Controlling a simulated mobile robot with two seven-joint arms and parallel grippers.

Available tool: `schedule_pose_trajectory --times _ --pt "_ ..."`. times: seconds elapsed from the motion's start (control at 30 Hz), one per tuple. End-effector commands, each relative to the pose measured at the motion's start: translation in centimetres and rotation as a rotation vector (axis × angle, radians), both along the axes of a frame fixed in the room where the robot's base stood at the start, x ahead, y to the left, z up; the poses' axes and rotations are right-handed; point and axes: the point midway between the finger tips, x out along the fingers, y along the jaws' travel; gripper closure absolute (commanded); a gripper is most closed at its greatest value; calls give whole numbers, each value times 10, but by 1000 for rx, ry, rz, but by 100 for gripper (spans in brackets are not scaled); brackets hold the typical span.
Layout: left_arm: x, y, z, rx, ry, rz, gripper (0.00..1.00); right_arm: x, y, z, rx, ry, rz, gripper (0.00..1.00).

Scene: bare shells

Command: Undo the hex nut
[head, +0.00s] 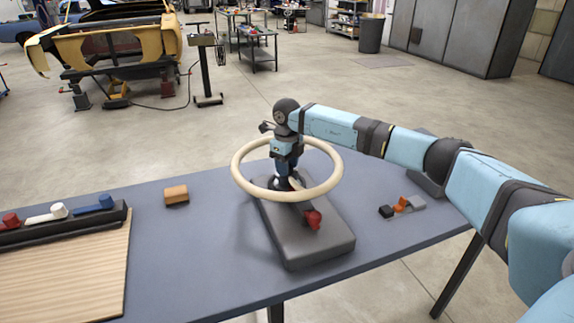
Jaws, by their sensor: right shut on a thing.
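A cream steering wheel (337,178) stands over a dark grey block-shaped stand (318,250) on the table. My right gripper (286,180) points down into the middle of the wheel, at its hub. It is shut at the hub, where the hex nut would sit. The nut itself is hidden by the gripper and too small to make out. A red part (313,219) shows at the near side of the wheel, above the stand. My left gripper is not in view.
The blue-grey table (190,255) has an orange-brown block (176,195) left of the wheel. A dark rack (60,229) with red, white and blue-handled items lies beside a wooden board (70,275). Small black, orange and grey pieces (402,206) lie right of the stand.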

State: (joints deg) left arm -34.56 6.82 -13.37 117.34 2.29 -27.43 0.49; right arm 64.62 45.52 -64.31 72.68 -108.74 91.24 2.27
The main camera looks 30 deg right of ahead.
Motion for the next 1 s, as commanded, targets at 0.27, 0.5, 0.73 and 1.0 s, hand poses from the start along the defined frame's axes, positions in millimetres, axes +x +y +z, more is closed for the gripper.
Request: schedule_pose_trajectory --times 0.27,0.5,0.73,1.0 --pt "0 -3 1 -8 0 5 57 1 0 1 1 -2 26 84" --pt "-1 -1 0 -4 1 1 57 1 0 1 1 -2 26 84" --pt "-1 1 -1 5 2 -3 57 0 0 1 1 -2 25 34" --pt "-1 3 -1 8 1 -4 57 0 0 4 0 -2 25 34"
